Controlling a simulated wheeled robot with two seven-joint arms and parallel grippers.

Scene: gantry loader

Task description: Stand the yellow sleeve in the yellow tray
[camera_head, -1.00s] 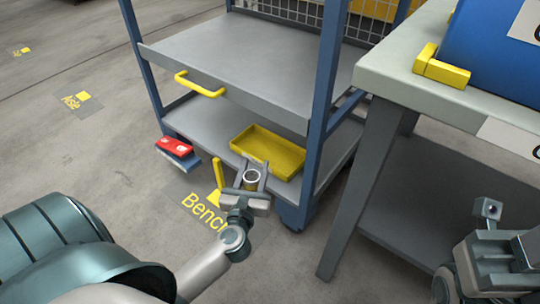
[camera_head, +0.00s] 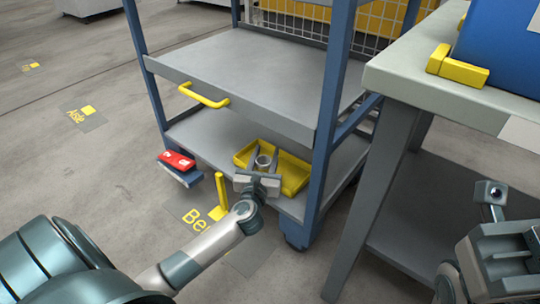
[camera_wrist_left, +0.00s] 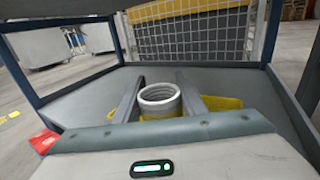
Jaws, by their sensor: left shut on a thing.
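My left gripper (camera_head: 264,162) is shut on a sleeve (camera_head: 263,163) with a pale grey, open round top. The sleeve is upright between the two fingers, and its lower part is hidden. The yellow tray (camera_head: 296,175) lies on the cart's lower shelf, and the gripper and sleeve are over it in the head view. The left wrist view shows the sleeve's ribbed rim (camera_wrist_left: 160,92) between the fingers, with yellow tray parts (camera_wrist_left: 222,103) behind. I cannot tell whether the sleeve touches the tray floor. My right gripper (camera_head: 500,255) is partly in view at lower right.
The cart's upper shelf (camera_head: 245,80) with its yellow handle (camera_head: 203,95) hangs above the lower shelf. A blue post (camera_head: 328,120) stands right of the tray. A red item (camera_head: 177,160) sits at left. The bench (camera_head: 430,95) is at right.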

